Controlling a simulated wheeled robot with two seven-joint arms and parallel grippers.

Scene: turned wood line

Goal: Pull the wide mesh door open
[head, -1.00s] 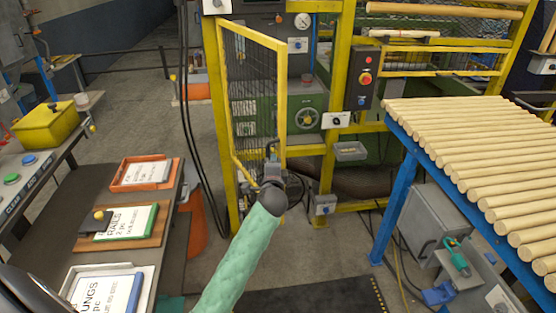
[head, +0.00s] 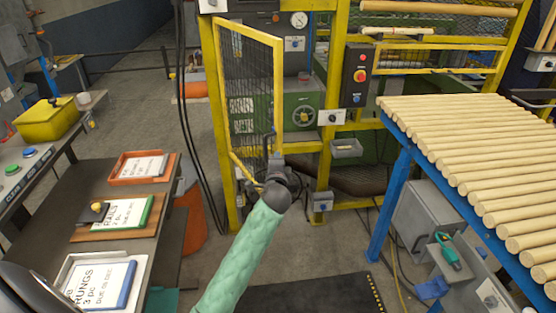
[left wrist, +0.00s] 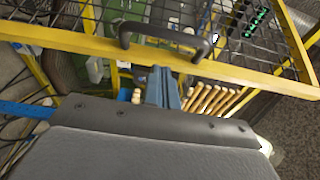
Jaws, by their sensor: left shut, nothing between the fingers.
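The wide mesh door (head: 279,95) has a yellow frame and dark wire mesh. In the head view it stands ajar, swung out at an angle from the yellow post on its left. Its dark bar handle (left wrist: 165,40) is on the frame rail in the left wrist view, and low near the free edge in the head view (head: 269,145). My left gripper (left wrist: 162,85) is shut and empty, its fingertips close to the rail just beside the handle, not around it. Whether they touch the door I cannot tell. In the head view my wrist partly hides the door's lower corner. My right gripper is not in view.
A control box with a red button (head: 357,75) is on the post right of the doorway. A blue-framed table (head: 404,140) of wooden rods stands at the right. A dark bench (head: 125,235) with labelled trays is at the left. Black cables hang left of the door.

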